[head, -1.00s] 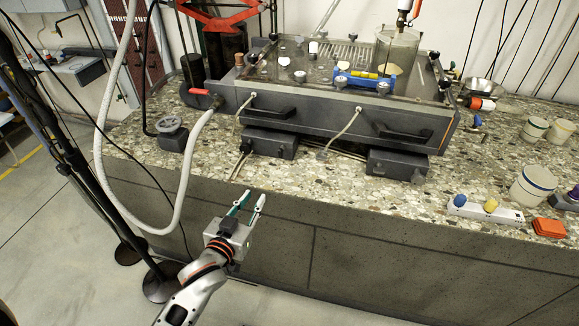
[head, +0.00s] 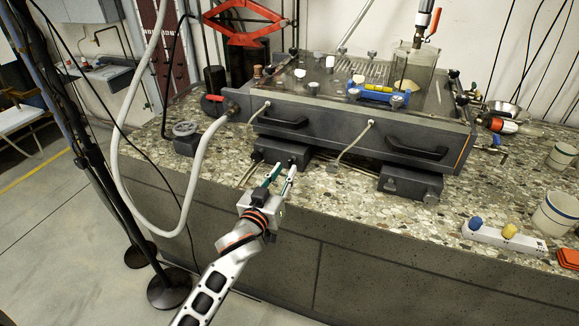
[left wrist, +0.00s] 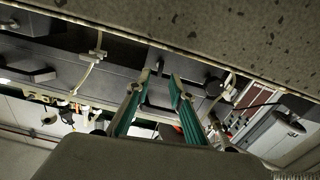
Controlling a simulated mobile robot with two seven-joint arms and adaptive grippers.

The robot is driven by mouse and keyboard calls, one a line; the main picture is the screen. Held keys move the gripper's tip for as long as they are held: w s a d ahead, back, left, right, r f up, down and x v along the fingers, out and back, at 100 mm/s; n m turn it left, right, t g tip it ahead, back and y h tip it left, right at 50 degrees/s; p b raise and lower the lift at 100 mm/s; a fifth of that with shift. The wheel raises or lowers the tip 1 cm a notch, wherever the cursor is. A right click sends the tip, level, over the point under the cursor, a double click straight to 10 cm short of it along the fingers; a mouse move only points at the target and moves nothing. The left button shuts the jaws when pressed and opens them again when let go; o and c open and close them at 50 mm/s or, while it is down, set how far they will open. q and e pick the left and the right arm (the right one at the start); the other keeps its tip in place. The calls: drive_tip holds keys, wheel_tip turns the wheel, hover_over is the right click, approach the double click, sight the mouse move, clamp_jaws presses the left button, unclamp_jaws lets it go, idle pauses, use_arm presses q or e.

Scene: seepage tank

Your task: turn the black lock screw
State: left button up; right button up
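The front of the dark grey box (head: 275,150) under the left part of the tank bears two small black knobs. One knob (head: 291,161) is near its right end and the other (head: 257,155) near its left end. I cannot tell for sure which is the black lock screw. My left gripper (head: 283,169) points at the box front, fingertips close to the right knob. In the left wrist view the two green-sided fingers (left wrist: 160,78) stand apart with nothing held between them; a small dark part (left wrist: 160,66) shows just beyond the gap. Contact cannot be told. My right gripper is not in view.
The tank (head: 335,130) stands above, with black handles and thin hoses on its front. A second dark box (head: 410,184) is to the right. A thick pale hose (head: 190,200) loops down at left. A power strip (head: 503,238) lies at right on the speckled counter.

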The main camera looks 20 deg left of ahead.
sight(290, 164)
use_arm(q)
drive_tip(key=w, duration=0.3)
drive_tip(key=shift+d+f, duration=0.1)
drive_tip(key=shift+f, duration=0.05)
drive_tip(key=shift+w+b, duration=0.2)
drive_tip(key=shift+b, duration=0.1)
drive_tip(key=shift+w, duration=0.15)
clamp_jaws()
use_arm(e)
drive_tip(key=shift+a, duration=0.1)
